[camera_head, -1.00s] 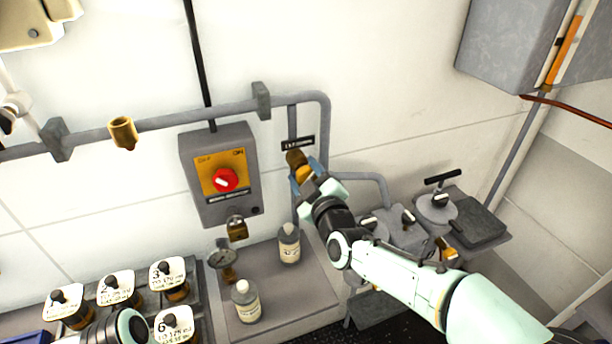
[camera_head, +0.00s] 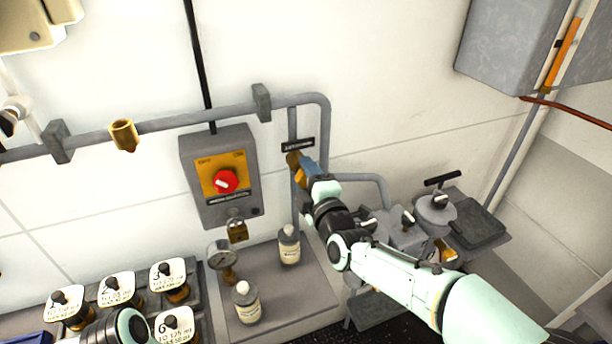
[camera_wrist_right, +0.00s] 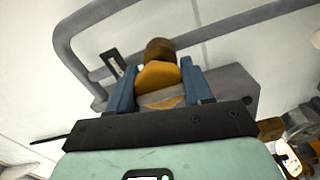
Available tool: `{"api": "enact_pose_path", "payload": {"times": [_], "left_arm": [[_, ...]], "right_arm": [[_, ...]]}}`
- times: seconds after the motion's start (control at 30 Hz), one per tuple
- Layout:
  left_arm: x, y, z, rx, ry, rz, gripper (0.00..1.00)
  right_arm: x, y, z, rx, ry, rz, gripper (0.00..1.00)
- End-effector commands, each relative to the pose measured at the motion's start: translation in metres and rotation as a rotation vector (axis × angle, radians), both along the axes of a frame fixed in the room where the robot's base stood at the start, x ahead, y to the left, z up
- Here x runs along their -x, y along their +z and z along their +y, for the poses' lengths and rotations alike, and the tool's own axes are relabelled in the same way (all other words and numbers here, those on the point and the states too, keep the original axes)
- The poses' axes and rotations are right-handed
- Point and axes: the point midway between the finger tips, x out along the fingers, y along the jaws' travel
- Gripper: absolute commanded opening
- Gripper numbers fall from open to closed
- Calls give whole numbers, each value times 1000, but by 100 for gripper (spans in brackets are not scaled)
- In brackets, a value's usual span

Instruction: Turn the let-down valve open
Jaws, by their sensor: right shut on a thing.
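The let-down valve is a brass fitting (camera_head: 293,158) on the grey vertical pipe, just under a small black label (camera_head: 298,144). Its orange-yellow handle (camera_wrist_right: 157,76) sits between the blue fingers of my right gripper (camera_wrist_right: 158,90) in the right wrist view. My right gripper (camera_head: 303,175) is shut on this handle and covers much of it in the head view. The label's text is too small to read. My left gripper is not in view; part of my left arm shows at the bottom left.
A grey switch box with a red knob (camera_head: 226,181) hangs left of the valve. A pressure gauge (camera_head: 221,255) and two bottles (camera_head: 289,244) (camera_head: 246,301) stand below. Several numbered jars (camera_head: 116,288) are at lower left. Grey equipment (camera_head: 437,207) stands to the right.

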Motion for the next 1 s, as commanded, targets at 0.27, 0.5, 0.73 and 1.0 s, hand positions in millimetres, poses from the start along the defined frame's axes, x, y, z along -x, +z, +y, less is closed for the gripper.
{"api": "enact_pose_path", "payload": {"times": [0.27, 0.5, 0.73, 1.0], "left_arm": [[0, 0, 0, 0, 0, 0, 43], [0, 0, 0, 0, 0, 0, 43], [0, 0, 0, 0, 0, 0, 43], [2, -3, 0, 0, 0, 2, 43]], "right_arm": [[0, 1, -1, 15, -2, -8, 20], [0, 1, -1, 16, -2, -8, 53], [0, 1, 0, 15, 0, -7, 76], [9, 0, -3, 12, 1, -6, 76]]}}
